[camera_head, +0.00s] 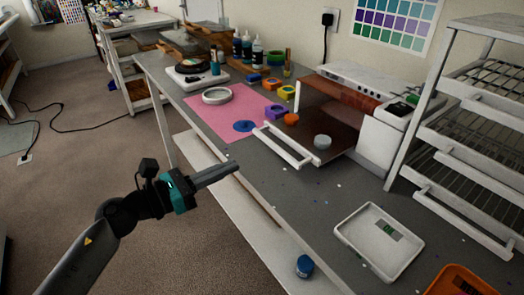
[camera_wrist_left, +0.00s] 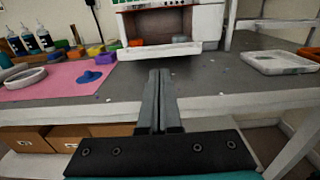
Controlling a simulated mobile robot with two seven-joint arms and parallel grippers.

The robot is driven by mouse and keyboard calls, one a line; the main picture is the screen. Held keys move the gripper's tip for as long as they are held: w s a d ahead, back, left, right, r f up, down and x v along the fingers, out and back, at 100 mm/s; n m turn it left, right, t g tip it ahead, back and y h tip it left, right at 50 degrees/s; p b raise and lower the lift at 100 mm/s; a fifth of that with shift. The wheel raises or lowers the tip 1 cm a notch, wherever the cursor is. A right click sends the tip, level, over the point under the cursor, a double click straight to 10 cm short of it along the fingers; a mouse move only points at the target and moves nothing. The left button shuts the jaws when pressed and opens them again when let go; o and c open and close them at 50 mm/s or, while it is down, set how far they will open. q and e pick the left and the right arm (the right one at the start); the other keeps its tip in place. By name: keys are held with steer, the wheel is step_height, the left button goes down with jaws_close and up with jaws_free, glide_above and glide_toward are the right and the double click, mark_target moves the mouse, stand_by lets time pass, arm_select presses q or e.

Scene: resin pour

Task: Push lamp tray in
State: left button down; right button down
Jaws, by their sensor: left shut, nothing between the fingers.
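The lamp (camera_head: 378,143) is a white box with a brown, see-through-looking front, standing at the back of the grey workbench. Its tray (camera_head: 284,146) is out in front of it, with a white front bar facing me. A grey round piece (camera_head: 322,142) sits on the tray's right part. In the left wrist view the tray (camera_wrist_left: 160,51) shows as a pale front just beyond the fingertips. My left gripper (camera_head: 234,166) is shut and empty, at the bench's front edge, in front of the tray and apart from it. It points toward the tray in the left wrist view (camera_wrist_left: 160,73). My right gripper is not in view.
A pink mat (camera_head: 222,118) with a white ring and blue piece lies left of the tray. Small coloured moulds (camera_head: 275,111) stand behind it. A white dish (camera_head: 379,242) and white rack (camera_head: 470,130) are at the right. The bench before the tray holds only small specks.

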arm_select(q)
glide_toward(304, 137)
steer(key=s+a, duration=0.1)
steer(key=s+a+r, duration=0.1)
steer(key=a, duration=0.1)
steer(key=shift+w+d, duration=0.15)
steer(key=shift+d, duration=0.1)
steer(key=shift+w+d, duration=0.2)
steer(key=shift+d, duration=0.05)
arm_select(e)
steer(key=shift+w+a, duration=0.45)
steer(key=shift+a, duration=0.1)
